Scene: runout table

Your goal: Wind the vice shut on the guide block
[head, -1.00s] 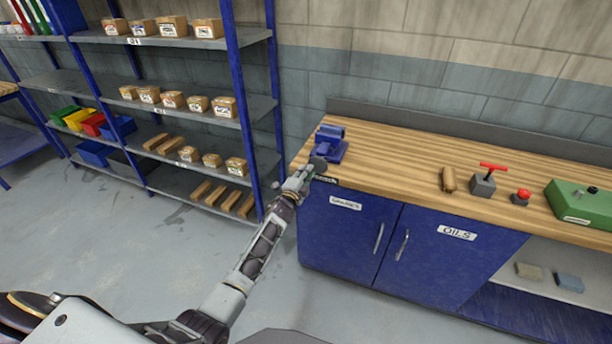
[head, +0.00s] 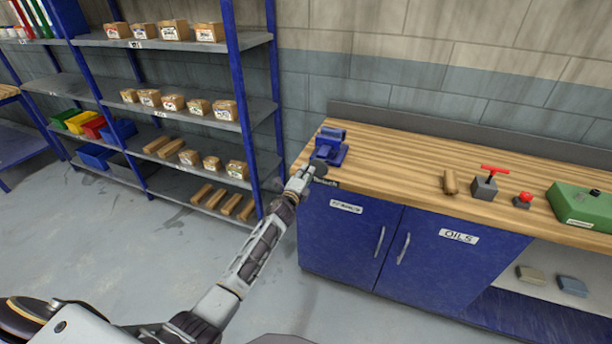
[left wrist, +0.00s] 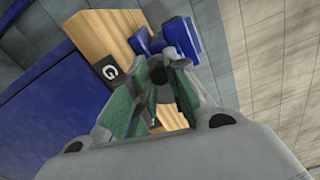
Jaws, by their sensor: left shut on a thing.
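The blue vice (head: 329,150) stands at the left front corner of the wooden bench top. A dark grey round handle part (head: 319,168) is at its front. My left gripper (head: 312,172) is at the bench's front edge, shut on this handle. In the left wrist view, the green-padded fingers of my left gripper (left wrist: 160,78) close around the dark handle, with the blue vice (left wrist: 177,38) just beyond. I cannot make out the guide block or the gap between the jaws. My right gripper is not in view.
On the bench top (head: 400,165) to the right are a wooden piece (head: 449,182), a grey block with a red T-handle (head: 485,187), a red-knobbed item (head: 524,200) and a green case (head: 582,206). A blue shelf rack (head: 245,115) stands left of the bench.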

